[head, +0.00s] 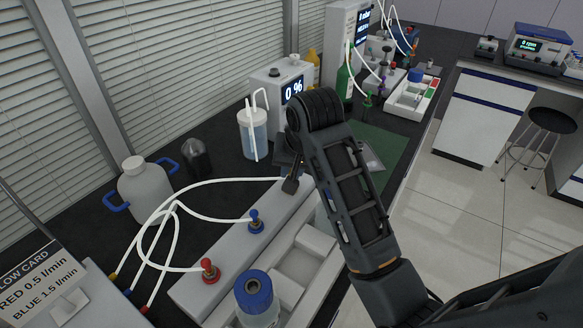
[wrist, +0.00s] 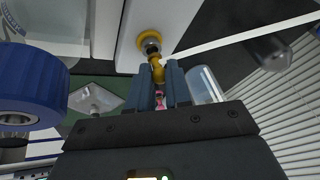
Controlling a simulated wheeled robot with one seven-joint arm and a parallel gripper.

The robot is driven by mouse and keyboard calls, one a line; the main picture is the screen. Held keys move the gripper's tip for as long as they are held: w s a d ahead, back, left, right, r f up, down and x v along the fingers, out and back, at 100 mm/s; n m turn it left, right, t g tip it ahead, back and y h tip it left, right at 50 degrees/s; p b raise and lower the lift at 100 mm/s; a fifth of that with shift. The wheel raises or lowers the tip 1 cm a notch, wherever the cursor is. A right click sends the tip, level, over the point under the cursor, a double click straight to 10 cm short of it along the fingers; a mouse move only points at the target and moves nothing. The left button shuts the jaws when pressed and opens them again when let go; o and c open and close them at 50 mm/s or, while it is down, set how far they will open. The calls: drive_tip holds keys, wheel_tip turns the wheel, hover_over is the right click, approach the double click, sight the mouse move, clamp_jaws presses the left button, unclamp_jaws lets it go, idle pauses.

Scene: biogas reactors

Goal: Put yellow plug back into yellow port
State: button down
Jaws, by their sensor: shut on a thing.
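The yellow plug (wrist: 158,70) is between the two fingers of my gripper (wrist: 158,82), with a white hose (wrist: 225,38) running off to the right in the wrist view. Just beyond its tip is the yellow port (wrist: 150,38), a yellow fitting with a metal ring on the white block. Plug and port look in line and very close; I cannot tell whether the plug is seated. In the head view my gripper (head: 291,185) is at the far end of the white block (head: 228,258), pointing down, and hides the plug and port.
A red plug (head: 209,271) and a blue plug (head: 255,222) with white hoses stand on the same block. A blue-capped bottle (head: 256,296) stands in the tray at front. A clear container with tubes (head: 252,135) and a dark flask (head: 196,158) stand behind.

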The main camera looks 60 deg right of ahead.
drive_tip(key=shift+f, duration=0.6)
idle(0.3)
drive_tip(key=c, duration=1)
unclamp_jaws()
drive_tip(key=shift+r, duration=0.1)
